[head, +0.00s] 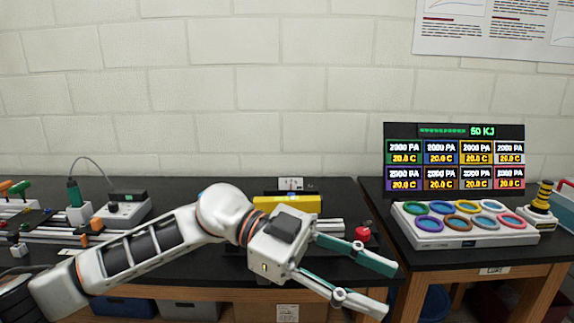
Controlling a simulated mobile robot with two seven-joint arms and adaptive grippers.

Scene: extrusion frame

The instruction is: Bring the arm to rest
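My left arm (143,255) comes in from the lower left and stretches across the front of the black bench. Its gripper (392,289) points to the lower right, in front of the bench edge near the gap between the two tables. Its two teal and white fingers are spread apart with nothing between them. The gripper body hides part of a yellow block (287,204) and metal extrusion pieces behind it. My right gripper does not show.
A red knob (362,234) sits close behind the fingers. On the right table are a white tray of coloured rings (462,239), a display panel (455,157) and a yellow-black stack (543,196). A soldering station (122,207) and tools stand at left. Bins (190,310) sit below.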

